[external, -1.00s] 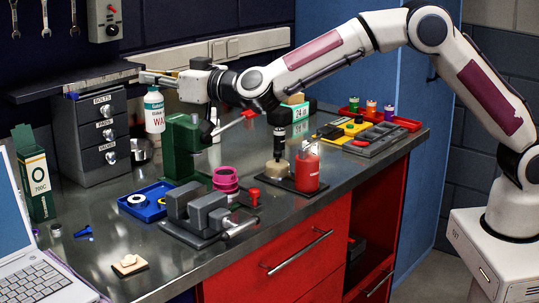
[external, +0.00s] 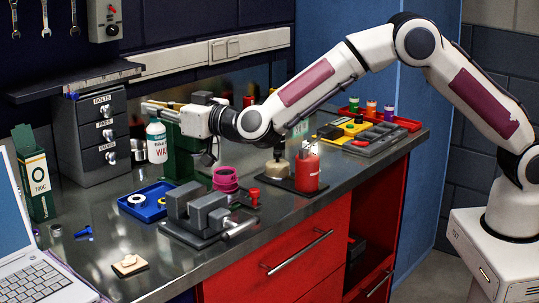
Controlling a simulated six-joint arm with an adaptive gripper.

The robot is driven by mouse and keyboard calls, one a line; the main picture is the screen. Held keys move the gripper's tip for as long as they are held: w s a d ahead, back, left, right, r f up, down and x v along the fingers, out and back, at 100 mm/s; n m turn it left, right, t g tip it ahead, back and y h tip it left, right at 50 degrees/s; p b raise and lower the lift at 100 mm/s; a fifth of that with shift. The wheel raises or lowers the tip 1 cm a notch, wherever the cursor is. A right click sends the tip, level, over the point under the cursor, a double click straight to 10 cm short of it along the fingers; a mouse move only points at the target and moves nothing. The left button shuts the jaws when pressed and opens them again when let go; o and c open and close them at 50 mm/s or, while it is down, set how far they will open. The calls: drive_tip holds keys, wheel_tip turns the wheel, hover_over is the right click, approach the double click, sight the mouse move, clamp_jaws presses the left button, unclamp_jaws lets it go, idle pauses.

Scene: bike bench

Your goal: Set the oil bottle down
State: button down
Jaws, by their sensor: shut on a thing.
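The fingers' contact is small and hard to make out. The bottle's base is low, close to the bench top (external: 105,218); I cannot tell whether it touches.
The drawer cabinet (external: 98,140) stands close on the left. The green press (external: 185,158) stands close on the right. A blue tray (external: 145,211) and a grey vise (external: 190,208) are in front. A red can (external: 307,172) stands under my arm.

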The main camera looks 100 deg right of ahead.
sight(164, 145)
drive_tip(key=shift+f, duration=2.2)
drive_tip(key=shift+f, duration=2)
drive_tip(key=c, duration=2.2)
unclamp_jaws()
drive_tip(key=shift+v, duration=6.05)
